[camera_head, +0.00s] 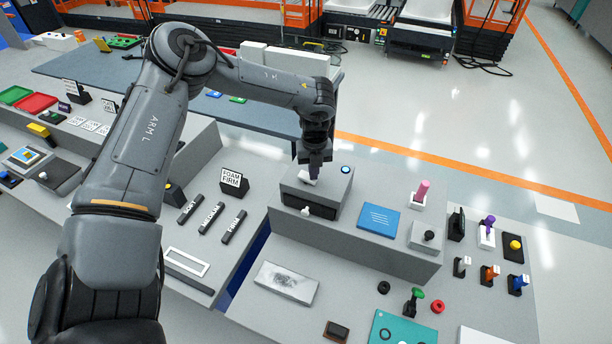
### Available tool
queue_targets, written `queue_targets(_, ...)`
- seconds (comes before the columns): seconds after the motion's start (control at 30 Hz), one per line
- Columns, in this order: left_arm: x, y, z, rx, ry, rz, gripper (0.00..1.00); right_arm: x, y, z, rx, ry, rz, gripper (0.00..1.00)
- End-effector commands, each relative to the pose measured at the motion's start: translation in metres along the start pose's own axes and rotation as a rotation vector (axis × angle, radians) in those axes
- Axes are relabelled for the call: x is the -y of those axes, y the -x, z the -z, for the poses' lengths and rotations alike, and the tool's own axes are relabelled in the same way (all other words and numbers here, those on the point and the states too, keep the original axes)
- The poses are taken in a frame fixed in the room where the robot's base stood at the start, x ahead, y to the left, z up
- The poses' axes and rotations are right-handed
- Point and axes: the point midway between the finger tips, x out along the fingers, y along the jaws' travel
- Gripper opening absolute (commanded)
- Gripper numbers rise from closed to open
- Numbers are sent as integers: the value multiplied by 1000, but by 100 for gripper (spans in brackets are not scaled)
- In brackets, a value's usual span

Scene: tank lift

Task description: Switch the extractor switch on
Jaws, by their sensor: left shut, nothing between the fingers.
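A grey box (342,186) with a dark slot (308,205) in its front stands at the middle of the bench. A round dark button with a blue-white ring (345,169) is on its top, at the right. My left gripper (313,174) points down over the box top, left of the ringed button. Its fingers are shut and hold nothing. A small pale part shows at the fingertips; I cannot tell if they touch it. A small white knob (305,211) is at the box's front. No label readable as extractor is in view. My right gripper is not in view.
A "FOAM FIRM" sign (233,180) and several dark labelled bars stand left of the box. Several coloured levers stand further right. My left arm covers much of the left bench.

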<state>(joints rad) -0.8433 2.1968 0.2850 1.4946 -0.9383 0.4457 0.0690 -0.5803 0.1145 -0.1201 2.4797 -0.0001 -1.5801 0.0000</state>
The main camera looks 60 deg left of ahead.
Motion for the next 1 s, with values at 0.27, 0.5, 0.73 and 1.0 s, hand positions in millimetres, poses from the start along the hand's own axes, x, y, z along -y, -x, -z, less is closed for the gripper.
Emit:
queue_targets(0.27,0,21,0,0,-1,1,0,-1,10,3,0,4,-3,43)
queue_targets(0.5,0,40,0,0,-1,1,0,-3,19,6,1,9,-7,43)
queue_targets(0.73,0,58,0,-1,0,1,0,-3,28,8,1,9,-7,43)
queue_targets(1.0,0,69,0,0,0,1,0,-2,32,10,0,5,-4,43)
